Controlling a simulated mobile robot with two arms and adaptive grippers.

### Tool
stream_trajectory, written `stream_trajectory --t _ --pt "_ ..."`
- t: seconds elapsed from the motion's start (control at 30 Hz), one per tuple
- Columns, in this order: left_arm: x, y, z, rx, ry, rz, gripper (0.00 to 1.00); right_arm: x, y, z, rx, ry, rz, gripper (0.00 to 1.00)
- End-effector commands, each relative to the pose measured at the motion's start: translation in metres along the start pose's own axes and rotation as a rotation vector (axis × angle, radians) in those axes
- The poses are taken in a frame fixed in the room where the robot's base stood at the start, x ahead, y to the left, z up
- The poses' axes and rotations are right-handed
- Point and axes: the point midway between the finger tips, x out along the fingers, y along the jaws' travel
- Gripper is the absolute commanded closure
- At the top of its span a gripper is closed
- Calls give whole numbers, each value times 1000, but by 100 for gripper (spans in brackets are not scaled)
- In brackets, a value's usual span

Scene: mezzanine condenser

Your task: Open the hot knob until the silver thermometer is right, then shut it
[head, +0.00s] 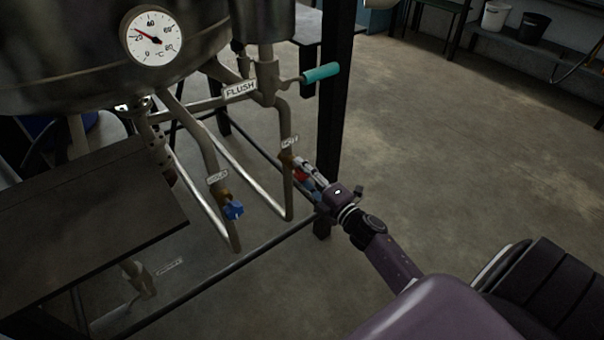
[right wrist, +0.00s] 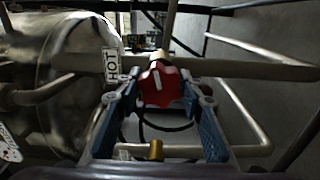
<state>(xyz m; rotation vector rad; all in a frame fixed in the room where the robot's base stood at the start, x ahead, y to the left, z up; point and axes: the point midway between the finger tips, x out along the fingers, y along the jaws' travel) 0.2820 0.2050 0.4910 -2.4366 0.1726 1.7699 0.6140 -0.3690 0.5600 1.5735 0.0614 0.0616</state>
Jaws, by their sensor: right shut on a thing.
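The silver thermometer (head: 152,36) is a round white dial with a silver rim on the tank, marked 0 to 80 °C. Its red needle points up and left, seemingly between 20 and 40. The hot knob is red (right wrist: 162,87), on a pipe beside the HOT label (right wrist: 112,66). In the head view the knob (head: 300,175) is partly covered by my right gripper (head: 305,171). The gripper's blue-padded fingers (right wrist: 160,100) are on either side of the knob, shut on it. A white line marks the knob's face. My left gripper is out of view.
A blue knob (head: 233,211) sits on the pipe to the left, below a blurred label. A teal lever (head: 320,73) sticks out beside the FLUSH label (head: 240,89). A dark post (head: 336,100) stands behind the hot pipe. A dark tabletop (head: 80,215) is at left.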

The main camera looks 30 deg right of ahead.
Motion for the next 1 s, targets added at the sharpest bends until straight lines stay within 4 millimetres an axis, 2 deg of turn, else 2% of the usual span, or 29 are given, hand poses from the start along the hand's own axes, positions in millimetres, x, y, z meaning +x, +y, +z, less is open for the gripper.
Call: stream_trajectory --t 0.67,0.7,0.83,1.0 --pt "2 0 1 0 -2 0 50 0 -1 0 -57 0 -2 89" --pt "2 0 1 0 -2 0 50 0 -1 0 -57 0 -2 60" --pt "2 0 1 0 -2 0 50 0 -1 0 -56 0 -2 46" --pt "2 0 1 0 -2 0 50 0 -1 0 -56 0 -1 46"
